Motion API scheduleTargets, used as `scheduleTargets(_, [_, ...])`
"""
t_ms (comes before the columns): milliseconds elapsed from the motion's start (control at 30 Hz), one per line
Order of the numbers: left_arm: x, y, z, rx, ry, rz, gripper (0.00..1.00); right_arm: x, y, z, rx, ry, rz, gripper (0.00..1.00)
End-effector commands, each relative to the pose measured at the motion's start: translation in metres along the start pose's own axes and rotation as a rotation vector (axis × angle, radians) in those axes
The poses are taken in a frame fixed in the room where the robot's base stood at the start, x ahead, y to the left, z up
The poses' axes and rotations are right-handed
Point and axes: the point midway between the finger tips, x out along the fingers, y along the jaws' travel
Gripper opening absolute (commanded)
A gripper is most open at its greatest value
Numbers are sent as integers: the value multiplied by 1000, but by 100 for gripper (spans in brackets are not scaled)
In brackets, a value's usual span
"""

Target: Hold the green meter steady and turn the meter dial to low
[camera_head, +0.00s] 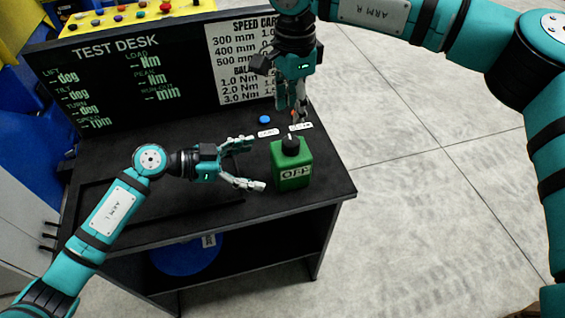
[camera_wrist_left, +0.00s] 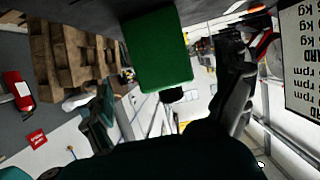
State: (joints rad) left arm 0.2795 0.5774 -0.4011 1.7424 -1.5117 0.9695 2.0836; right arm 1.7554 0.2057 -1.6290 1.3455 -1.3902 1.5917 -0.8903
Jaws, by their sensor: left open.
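The green meter (camera_head: 292,180) stands upright near the right front edge of the black desk, with a label reading "OFF" on its front. Its black dial (camera_head: 290,144) sits on top. My left gripper (camera_head: 254,162) is open just left of the meter, its fingers pointing toward it and apart from it. In the left wrist view the meter (camera_wrist_left: 157,50) shows ahead between the fingers, with the dial (camera_wrist_left: 172,95) at its lower end. My right gripper (camera_head: 297,112) points down above and behind the dial, apart from it; its finger opening is unclear.
Small white labels (camera_head: 267,132) and a blue button (camera_head: 264,119) lie behind the meter. The "TEST DESK" board (camera_head: 120,85) and the speed card (camera_head: 238,60) stand at the back. A blue round object (camera_head: 186,258) is on the shelf below. The floor at right is clear.

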Motion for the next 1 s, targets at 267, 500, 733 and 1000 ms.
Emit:
scheduleTargets(267, [54,0,-1,-1,3,1,100,0,0,0,0,0,0,38])
scheduleTargets(500, [78,0,0,0,0,0,100,0,0,0,0,0,0,38])
scheduleTargets(733, [82,0,0,1,0,0,100,0,0,0,0,0,0,38])
scheduleTargets(1000, [82,0,0,0,0,0,82,0,0,0,0,0,0,38])
